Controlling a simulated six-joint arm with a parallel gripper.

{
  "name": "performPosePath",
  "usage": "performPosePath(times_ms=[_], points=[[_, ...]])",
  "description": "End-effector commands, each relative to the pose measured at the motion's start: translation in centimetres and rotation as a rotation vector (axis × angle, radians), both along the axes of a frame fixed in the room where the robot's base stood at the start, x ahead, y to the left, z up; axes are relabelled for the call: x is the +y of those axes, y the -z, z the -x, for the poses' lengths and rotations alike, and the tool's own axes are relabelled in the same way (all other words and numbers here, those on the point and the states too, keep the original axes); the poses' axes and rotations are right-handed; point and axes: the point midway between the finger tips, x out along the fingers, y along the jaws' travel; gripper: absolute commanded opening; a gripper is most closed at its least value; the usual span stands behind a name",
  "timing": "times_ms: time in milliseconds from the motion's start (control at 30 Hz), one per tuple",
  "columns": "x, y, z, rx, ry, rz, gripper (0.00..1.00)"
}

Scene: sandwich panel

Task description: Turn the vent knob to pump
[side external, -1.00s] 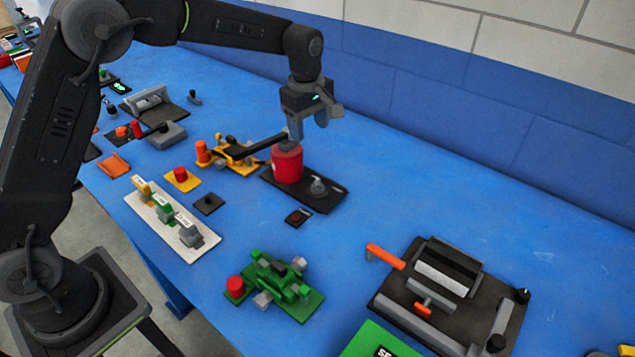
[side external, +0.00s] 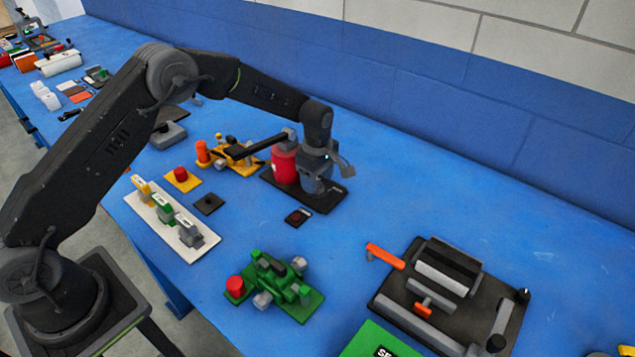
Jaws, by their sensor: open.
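A red cylinder (side external: 285,166) with a grey top and a long black lever (side external: 257,145) stands on a black base plate (side external: 325,205). My gripper (side external: 316,188) is lowered over the right part of this plate, just right of the red cylinder. It is open. The small grey knob on that part of the plate is now hidden behind or between my fingers. I cannot tell whether the fingers touch it, nor which way it points. The markings on the plate are too small to read.
A small black block (side external: 298,216) lies in front of the plate. A green fixture (side external: 275,285), a white panel with several switches (side external: 172,220) and a black fixture with an orange handle (side external: 450,290) stand around. The blue table (side external: 350,255) is bare between them.

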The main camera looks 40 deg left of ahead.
Motion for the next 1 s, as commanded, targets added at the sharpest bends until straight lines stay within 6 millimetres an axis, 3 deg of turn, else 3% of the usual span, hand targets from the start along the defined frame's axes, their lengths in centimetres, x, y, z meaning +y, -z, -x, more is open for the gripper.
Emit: performPosePath(times_ms=[200, 500, 1000], points=[[0.0, 1.8, 0.0, -0.001, 0.000, 0.000, 0.60], [0.0, 1.9, 0.0, -0.001, 0.000, 0.000, 0.60], [0.0, 1.9, 0.0, -0.001, 0.001, 0.000, 0.12]])
